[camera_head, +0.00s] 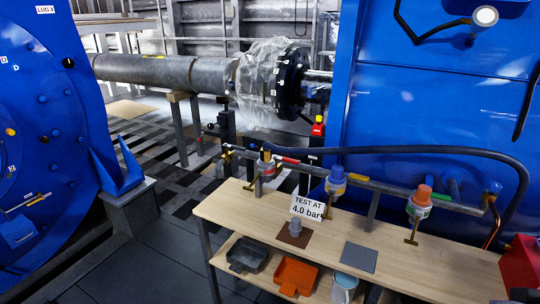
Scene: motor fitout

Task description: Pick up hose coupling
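A small grey stepped cylindrical fitting (295,231) stands upright on a brown square pad (290,240) on the wooden bench top (440,272). It looks like the hose coupling. It stands just below a white sign reading "TEST AT 4.0 bar" (308,206). Nothing holds it. My gripper is not in view.
Behind the pad runs a grey pipe (383,188) with orange-, blue- and red-capped fittings (336,182) and a black hose (440,151). A bare grey pad (359,257) lies to the right. Large blue housings (40,120) flank the scene.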

